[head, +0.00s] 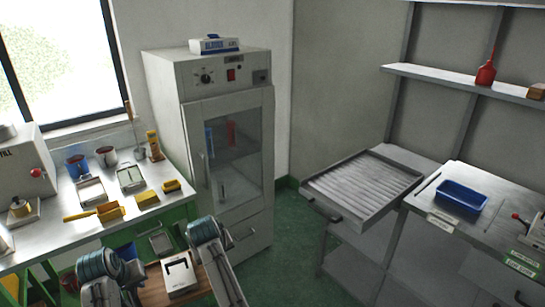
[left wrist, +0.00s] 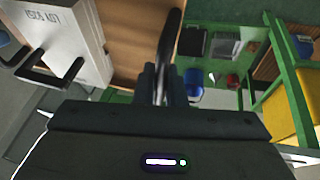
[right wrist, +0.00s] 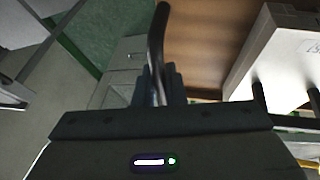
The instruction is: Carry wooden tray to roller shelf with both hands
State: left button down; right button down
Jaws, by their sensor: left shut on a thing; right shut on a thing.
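The wooden tray (head: 152,297) is low at the bottom of the head view, between my two grippers. A pale box with black handles (head: 180,276) stands on it. My left gripper (head: 132,270) is shut on a dark tray handle, which shows between the fingers in the left wrist view (left wrist: 165,75). My right gripper (head: 224,240) is shut on the opposite handle, seen in the right wrist view (right wrist: 158,65). The roller shelf (head: 318,190), a grey frame with rollers, stands to the right, apart from the tray. The tray's near edge is cut off.
A green-framed bench (head: 60,240) with moulds and yellow tools is at left. A grey cabinet with a glass door (head: 235,160) stands behind the tray. A bench with a blue bin (head: 462,196) is at right. Green floor (head: 290,235) is clear before the roller shelf.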

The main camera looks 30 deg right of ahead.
aim_at(359, 184)
jog(key=z, duration=1)
